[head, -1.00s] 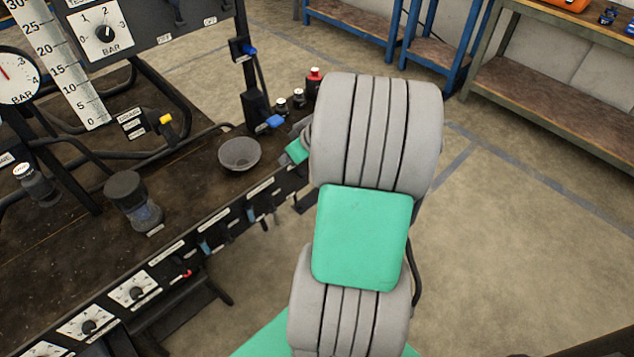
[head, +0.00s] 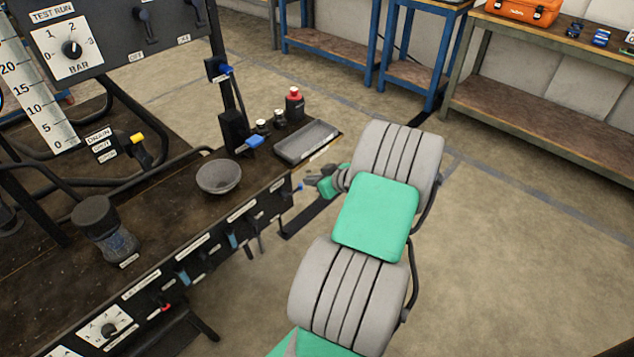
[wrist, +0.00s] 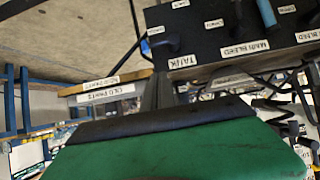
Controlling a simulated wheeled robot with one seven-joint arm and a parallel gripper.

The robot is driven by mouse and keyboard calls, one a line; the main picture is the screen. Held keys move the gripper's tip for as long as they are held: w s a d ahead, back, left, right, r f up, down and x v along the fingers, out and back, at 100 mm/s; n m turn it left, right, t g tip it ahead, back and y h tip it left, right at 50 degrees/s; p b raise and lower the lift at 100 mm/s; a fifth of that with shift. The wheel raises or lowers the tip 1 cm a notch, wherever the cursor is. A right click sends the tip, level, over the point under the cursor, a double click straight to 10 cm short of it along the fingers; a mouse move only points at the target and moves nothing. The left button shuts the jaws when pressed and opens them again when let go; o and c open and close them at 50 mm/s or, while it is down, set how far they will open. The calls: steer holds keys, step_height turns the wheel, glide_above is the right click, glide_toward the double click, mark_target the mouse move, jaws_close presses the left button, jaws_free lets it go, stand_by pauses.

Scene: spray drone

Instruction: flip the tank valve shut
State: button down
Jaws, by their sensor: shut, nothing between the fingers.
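The valve labelled TANK (wrist: 183,62) shows in the wrist view on a dark panel, with a dark lever (wrist: 168,42) close above the label. Its handle position is hard to read. In the head view, a small blue-tipped lever (head: 299,188) sits at the right end of the bench's front panel; its label is too small to read there. My gripper (head: 309,181) is right beside that lever, by the bench's right corner. In the wrist view its fingers (wrist: 158,88) are together and empty, just in front of the TANK label. I cannot tell whether they touch the lever.
More levers (head: 258,238) hang along the bench's front panel to the left. A grey bowl (head: 219,178), a black tray (head: 307,142) and a red-capped bottle (head: 295,103) stand on the bench. Open floor (head: 520,240) lies to the right. Blue and wooden shelves are behind.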

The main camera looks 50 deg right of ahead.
mark_target(301, 187)
steer(key=w+f, duration=0.1)
steer(key=f, duration=0.1)
steer(key=w+f, duration=0.2)
steer(key=w+f+b, duration=0.1)
steer(key=f, duration=0.1)
steer(key=shift+w+f, duration=0.25)
steer(key=shift+w, duration=0.15)
